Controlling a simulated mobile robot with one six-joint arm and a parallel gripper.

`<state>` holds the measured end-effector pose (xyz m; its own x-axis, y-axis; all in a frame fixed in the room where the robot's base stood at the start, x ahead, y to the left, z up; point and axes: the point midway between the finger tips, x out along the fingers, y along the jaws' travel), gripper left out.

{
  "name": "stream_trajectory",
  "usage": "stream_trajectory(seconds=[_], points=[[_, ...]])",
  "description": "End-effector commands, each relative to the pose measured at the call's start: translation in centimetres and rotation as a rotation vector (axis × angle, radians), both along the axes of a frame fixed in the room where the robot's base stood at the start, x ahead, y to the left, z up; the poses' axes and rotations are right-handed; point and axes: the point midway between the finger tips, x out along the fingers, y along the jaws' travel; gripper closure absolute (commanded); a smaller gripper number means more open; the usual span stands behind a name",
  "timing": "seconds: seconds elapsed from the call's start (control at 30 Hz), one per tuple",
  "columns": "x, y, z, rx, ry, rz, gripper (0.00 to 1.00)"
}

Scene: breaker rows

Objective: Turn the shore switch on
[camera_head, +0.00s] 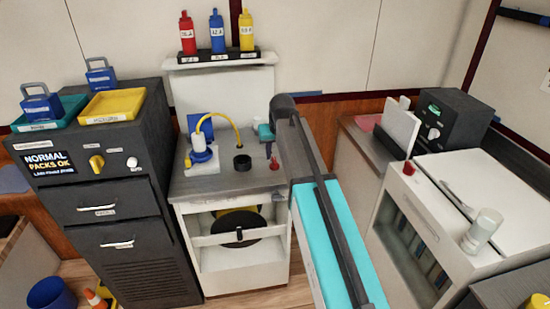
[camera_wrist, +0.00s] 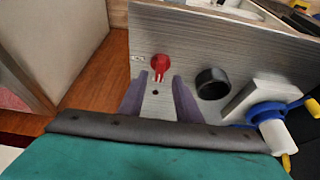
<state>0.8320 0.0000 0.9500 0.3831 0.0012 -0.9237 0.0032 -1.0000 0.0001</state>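A red rotary switch (camera_wrist: 160,63) with a small white label beside it sits on the grey counter top, near its edge, in the wrist view. It also shows as a small red knob in the head view (camera_head: 274,163). I cannot read its label or tell its on or off position. My gripper (camera_wrist: 160,76) is open, with its two dark fingers apart and nothing between them. The fingertips point at the red switch, one toward each side of it. I cannot tell if they touch it. In the head view my arm hides most of the gripper.
A black round cup (camera_wrist: 212,83) and a blue-and-white plug (camera_wrist: 266,113) with a yellow cable stand right of the switch in the wrist view. A dark cabinet with a yellow knob (camera_head: 97,162) is at left. A white cabinet with another red knob (camera_head: 409,168) is at right.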

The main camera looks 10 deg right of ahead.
Motion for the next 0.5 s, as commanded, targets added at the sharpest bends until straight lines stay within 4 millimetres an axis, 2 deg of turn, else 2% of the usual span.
stream_trajectory(seconds=[0.23, 0.5], points=[[1.1, -0.1, -2.5, 0.0, 0.002, -0.001, 0.69], [1.5, -0.1, -3.7, 0.0, 0.001, -0.001, 0.69]])
